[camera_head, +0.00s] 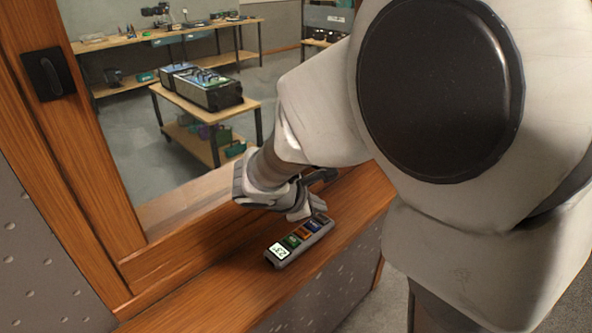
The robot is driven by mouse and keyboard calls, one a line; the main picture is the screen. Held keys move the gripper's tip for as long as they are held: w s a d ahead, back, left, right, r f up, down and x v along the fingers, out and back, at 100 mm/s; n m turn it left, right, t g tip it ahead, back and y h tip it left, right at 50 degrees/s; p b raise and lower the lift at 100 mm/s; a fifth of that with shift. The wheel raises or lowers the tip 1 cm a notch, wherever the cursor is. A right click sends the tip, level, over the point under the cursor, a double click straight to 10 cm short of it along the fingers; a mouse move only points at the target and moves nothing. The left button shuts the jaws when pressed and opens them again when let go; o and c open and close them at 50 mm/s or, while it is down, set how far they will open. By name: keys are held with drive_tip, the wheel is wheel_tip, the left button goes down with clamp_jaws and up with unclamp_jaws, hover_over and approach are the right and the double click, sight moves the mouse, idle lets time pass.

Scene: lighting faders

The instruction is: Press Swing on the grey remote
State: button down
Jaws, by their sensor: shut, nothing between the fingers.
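The grey remote (283,257) lies on the wooden ledge in the head view, its lit display (279,250) at the near left end. A row of coloured buttons runs up and to the right from the display: a green one (292,241), an orange one (304,233) and a blue one (312,226). Their labels are too small to read, so I cannot tell which is Swing. My gripper (304,211) is shut and empty, over or beside the remote's far end. It partly hides that end, and I cannot tell whether it touches a button.
The wooden ledge (220,285) is clear left of the remote. A wooden frame (75,150) with a black plate (47,74) rises at the left. Beyond the opening stand a low table (235,106) with equipment and a workbench (120,42).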

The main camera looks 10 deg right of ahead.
drive_tip(key=shift+f+b, duration=0.4)
drive_tip(key=shift+f+b, duration=0.3)
idle(0.5)
drive_tip(key=shift+r, duration=0.15)
drive_tip(key=shift+r+p, duration=0.55)
wheel_tip(320, 180, up, 5)
drive_tip(key=p, duration=0.4)
idle(0.4)
drive_tip(key=shift+s, duration=0.1)
idle(0.4)
